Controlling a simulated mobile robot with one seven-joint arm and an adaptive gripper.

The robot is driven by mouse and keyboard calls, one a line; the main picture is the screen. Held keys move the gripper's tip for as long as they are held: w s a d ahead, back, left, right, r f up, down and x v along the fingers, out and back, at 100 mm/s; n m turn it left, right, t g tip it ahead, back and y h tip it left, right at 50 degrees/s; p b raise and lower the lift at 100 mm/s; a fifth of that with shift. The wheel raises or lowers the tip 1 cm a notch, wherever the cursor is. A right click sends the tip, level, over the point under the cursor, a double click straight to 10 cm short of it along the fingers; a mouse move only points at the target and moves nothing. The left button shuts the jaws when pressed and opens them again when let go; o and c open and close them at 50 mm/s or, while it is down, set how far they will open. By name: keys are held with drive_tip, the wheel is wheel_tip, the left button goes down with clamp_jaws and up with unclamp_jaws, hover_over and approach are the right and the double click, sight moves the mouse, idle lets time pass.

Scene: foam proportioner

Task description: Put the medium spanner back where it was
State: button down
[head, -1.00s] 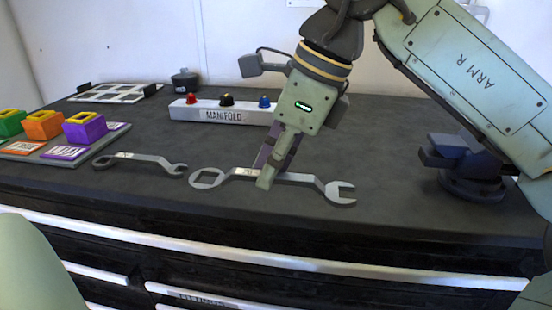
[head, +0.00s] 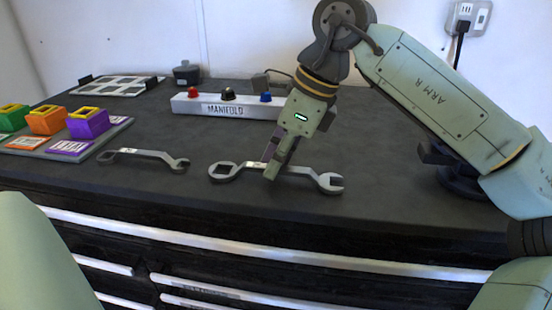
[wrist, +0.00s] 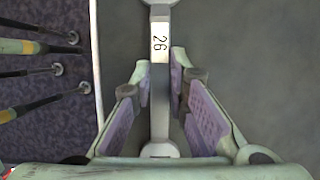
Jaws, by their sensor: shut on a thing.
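A silver spanner (head: 243,168) with a ring end at left and an open end at right lies level, low over or on the dark bench; any gap beneath it cannot be told. My gripper (head: 272,174) points down and is shut on its middle, hiding part of the shaft. In the wrist view, the spanner (wrist: 160,95) runs lengthwise between the purple-padded fingers of my gripper (wrist: 160,66) and bears a "26" label. A smaller, darker spanner (head: 145,154) lies on the bench to the left.
A white manifold block (head: 225,105) with knobs stands behind. The wrist view shows several handled tools (wrist: 35,72) beyond a pale edge. Bench between the spanners is clear.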

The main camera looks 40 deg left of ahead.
drive_tip(key=shift+f, duration=0.2)
drive_tip(key=c, duration=1.6)
unclamp_jaws()
drive_tip(key=shift+o, duration=0.2)
drive_tip(key=v, duration=1.2)
drive_tip(key=shift+r, duration=0.25)
